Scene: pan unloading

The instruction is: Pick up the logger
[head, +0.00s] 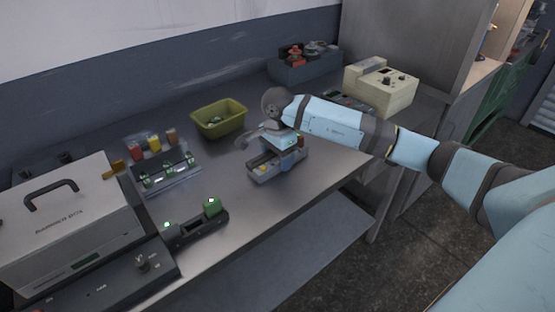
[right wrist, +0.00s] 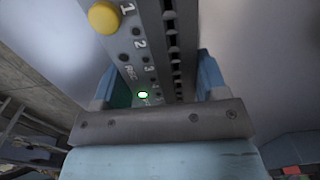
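A grey device (head: 264,173), which looks like the logger, lies near the bench's front edge in the head view. It has a yellow button; the right wrist view shows its numbered face (right wrist: 148,50) with REC lettering, a lit green light and a row of slots. My right gripper (head: 287,150) is over its right part. In the right wrist view the blue fingers (right wrist: 158,85) stand apart on either side of it. A dark gap shows beside the left finger; contact on the right is unclear. My left gripper is not in view.
An olive bin (head: 218,118) stands behind the device. A rack (head: 165,172), coloured containers (head: 153,144), a black holder with green-lit units (head: 196,229) and a large grey box (head: 70,220) stand to the left. A beige instrument (head: 380,86) stands behind my right arm.

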